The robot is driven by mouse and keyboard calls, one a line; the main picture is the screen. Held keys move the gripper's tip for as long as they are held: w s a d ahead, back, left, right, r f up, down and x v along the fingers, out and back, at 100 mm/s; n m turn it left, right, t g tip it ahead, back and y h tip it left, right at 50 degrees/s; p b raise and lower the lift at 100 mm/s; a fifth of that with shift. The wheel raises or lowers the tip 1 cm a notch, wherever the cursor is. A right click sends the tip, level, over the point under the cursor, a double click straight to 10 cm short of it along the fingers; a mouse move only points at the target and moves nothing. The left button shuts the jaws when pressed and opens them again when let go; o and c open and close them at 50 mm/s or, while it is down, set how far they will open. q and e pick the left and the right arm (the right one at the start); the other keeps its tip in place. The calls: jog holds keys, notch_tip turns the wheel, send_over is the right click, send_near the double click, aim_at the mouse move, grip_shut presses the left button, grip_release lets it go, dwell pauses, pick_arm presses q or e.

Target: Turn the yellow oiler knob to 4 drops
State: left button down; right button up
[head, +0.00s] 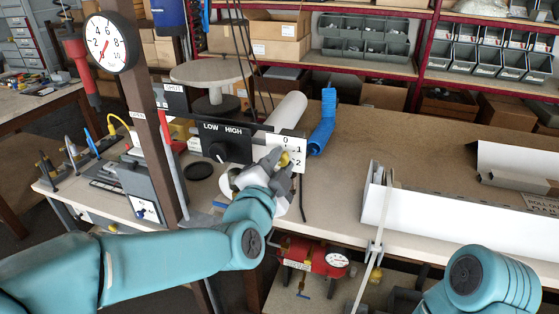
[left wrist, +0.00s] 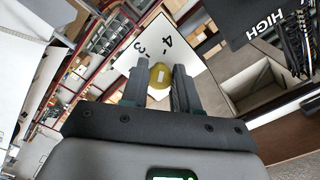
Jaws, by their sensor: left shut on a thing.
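The plate (left wrist: 192,58) there shows 3 and 4, with the 4 just beyond the knob. My left gripper (head: 281,160) is shut on the knob; its fingers (left wrist: 160,70) stand on either side of it. The fingers partly hide the knob and plate in the head view. My right gripper does not show.
A black LOW/HIGH panel (head: 226,142) stands left of the plate. A brown post (head: 150,125) with a round gauge (head: 110,43) rises further left. A blue coiled hose (head: 322,122) lies right of the plate. White profiles (head: 460,215) lie right; bare bench lies behind them.

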pick_arm(q)
jog(key=shift+f+m, duration=0.3)
jog(key=shift+m, duration=0.2)
jog(key=c, duration=0.9)
grip_release()
jog(key=shift+a+r, duration=0.1)
jog(key=shift+r, duration=0.05)
jog(key=b+v, duration=0.2)
jog(key=v, duration=1.4)
jog(key=shift+s+r, duration=0.1)
jog(key=shift+s, duration=0.1)
